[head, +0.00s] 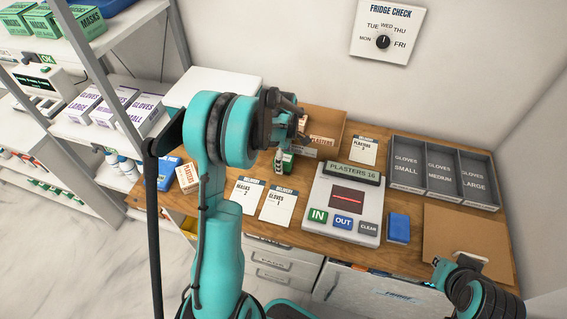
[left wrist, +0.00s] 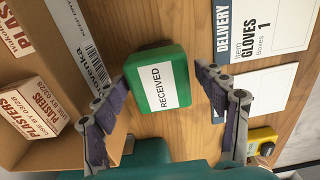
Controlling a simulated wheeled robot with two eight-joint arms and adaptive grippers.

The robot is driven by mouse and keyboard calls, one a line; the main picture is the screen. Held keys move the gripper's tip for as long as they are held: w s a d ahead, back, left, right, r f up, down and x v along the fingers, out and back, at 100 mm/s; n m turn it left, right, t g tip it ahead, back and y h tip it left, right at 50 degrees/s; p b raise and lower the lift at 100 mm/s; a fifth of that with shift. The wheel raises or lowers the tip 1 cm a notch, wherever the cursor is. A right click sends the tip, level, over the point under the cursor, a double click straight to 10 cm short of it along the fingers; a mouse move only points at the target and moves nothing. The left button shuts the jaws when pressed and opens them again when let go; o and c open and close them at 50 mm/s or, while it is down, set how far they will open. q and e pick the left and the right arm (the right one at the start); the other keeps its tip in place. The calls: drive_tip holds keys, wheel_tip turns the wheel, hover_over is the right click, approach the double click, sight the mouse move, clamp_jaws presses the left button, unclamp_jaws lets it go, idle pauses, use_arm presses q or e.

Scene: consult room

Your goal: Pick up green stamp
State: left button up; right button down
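The green stamp (left wrist: 157,58) has a white label reading RECEIVED on its top. In the left wrist view it sits on the wooden desk between the spread fingers of my left gripper (left wrist: 160,80), with space visible on both sides. In the head view my left gripper (head: 298,138) is over the desk's back part, and the green stamp (head: 288,168) shows just below it, partly hidden. My right arm is at the lower right in the head view; its gripper (head: 470,259) is near a brown folder, and its finger state is unclear.
An open cardboard box (left wrist: 62,98) with plasters boxes (left wrist: 28,112) stands close beside the stamp. Delivery cards (head: 277,203) lie in front. A scanner console (head: 343,205), blue pad (head: 398,228) and grey glove trays (head: 443,172) occupy the right.

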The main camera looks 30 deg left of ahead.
sight(284, 157)
use_arm(q)
drive_tip(key=c, duration=0.9)
drive_tip(key=shift+r, duration=0.1)
drive_tip(key=shift+r, duration=0.25)
wheel_tip(284, 157, up, 4)
drive_tip(key=shift+f+p, duration=0.1)
drive_tip(key=shift+p, duration=0.55)
drive_tip(key=d+r, duration=0.2)
drive_tip(key=d, duration=0.2)
drive_tip(key=d+r+p, duration=0.1)
drive_tip(key=d+r, duration=0.1)
drive_tip(key=d, duration=0.1)
drive_tip(key=s+d+r, duration=0.1)
drive_tip(key=d+r, duration=0.1)
drive_tip(key=d, duration=0.2)
drive_tip(key=shift+s+d+r, duration=0.1)
drive_tip(key=shift+d+r, duration=0.2)
